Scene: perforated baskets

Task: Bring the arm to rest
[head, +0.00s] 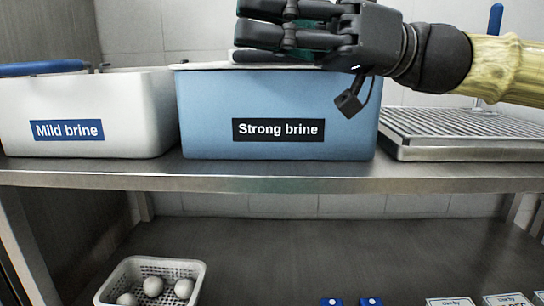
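My gripper (262,24) is at the top of the head view, pointing left over the light blue "Strong brine" tub (215,103). Two dark jointed fingers show, one above the other with a narrow gap. I see nothing held between them, but the gripping side is partly hidden, so I cannot tell whether it is open or shut. My arm comes in from the right edge in a yellowish sleeve. A short black piece hangs below the wrist in front of the tub's wall.
A white "Mild brine" tub (85,100) stands at left with a blue handle (42,68) across it. A ridged metal rack (455,128) is at right, with an upright blue handle (495,18) behind. Below, a white perforated basket (196,271) holds white balls; small cards (508,299) lie at right.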

